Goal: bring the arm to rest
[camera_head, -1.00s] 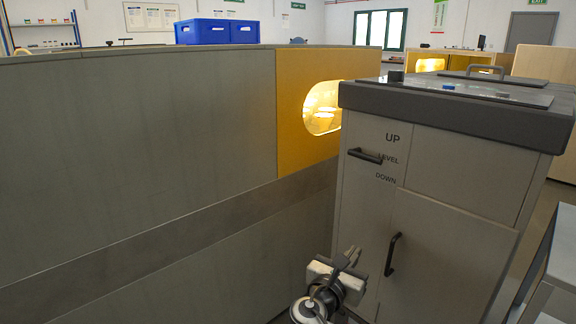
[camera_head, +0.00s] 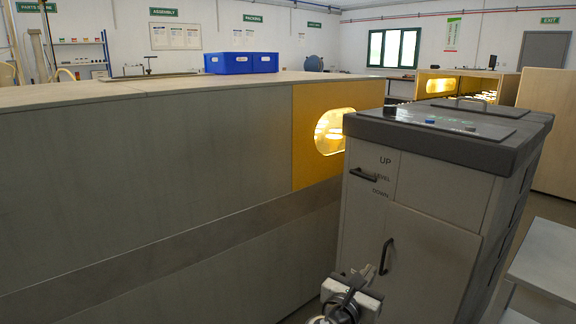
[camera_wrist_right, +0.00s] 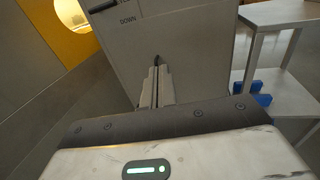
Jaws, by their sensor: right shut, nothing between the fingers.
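My right gripper (camera_head: 368,271) shows at the bottom of the head view, low in front of the grey cabinet (camera_head: 415,225). Its fingers are together and empty. In the wrist view the right gripper (camera_wrist_right: 156,84) points at the cabinet front (camera_wrist_right: 185,45), with the dark door handle partly hidden behind the fingertips. Whether they touch the handle cannot be told; the head view shows the door handle (camera_head: 385,257) just beyond the gripper. My left gripper is not in view.
A long grey wall (camera_head: 150,180) with a yellow panel (camera_head: 308,110) and a lit window stands at left. The cabinet's upper black handle (camera_head: 363,174) sits beside the middle label. A light table (camera_head: 545,258) stands at right. Blue pieces (camera_wrist_right: 262,93) lie on its lower shelf.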

